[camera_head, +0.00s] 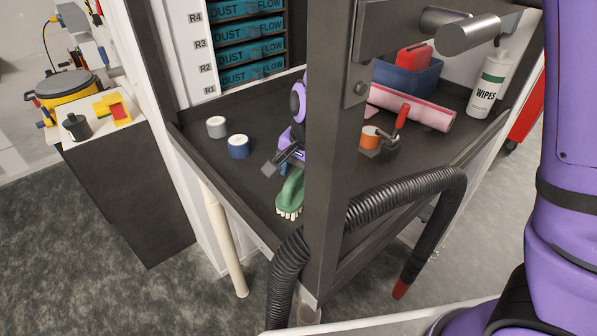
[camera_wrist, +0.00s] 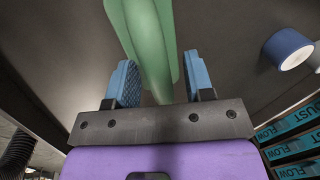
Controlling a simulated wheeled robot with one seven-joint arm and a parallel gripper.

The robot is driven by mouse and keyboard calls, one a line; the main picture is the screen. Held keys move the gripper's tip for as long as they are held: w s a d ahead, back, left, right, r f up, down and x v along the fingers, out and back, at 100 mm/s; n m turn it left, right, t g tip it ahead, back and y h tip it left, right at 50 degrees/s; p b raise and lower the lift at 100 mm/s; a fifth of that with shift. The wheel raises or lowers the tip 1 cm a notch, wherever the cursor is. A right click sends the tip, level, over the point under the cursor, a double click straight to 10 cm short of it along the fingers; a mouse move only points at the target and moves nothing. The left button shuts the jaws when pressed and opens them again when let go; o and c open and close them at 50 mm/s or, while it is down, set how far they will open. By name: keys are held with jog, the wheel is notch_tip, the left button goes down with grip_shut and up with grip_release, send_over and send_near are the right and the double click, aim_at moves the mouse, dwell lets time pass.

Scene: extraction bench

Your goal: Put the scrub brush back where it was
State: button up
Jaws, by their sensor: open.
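The scrub brush (camera_head: 289,190) has a green body and pale bristles. It is at the front corner of the dark bench top (camera_head: 262,206), partly hidden by the upright post in the head view. My gripper (camera_head: 284,160) is right behind the brush, partly hidden by the same post. In the wrist view the green brush (camera_wrist: 148,40) extends from the top edge down between the two blue finger pads of my gripper (camera_wrist: 160,82). The fingers are spread, with a gap visible on each side of the green part.
A grey roll (camera_head: 216,127) and a blue roll (camera_head: 238,147) stand left of the gripper. An orange roll (camera_head: 370,136), a red-handled tool (camera_head: 401,117), a pink roll (camera_head: 425,108) and a wipes bottle (camera_head: 489,84) are to the right. The post (camera_head: 335,150) and black hose (camera_head: 405,200) stand in front.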

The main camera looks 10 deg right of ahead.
notch_tip(320, 180, up, 12)
jog(key=s+d, duration=0.1)
jog(key=d, duration=0.1)
jog(key=shift+s, duration=0.25)
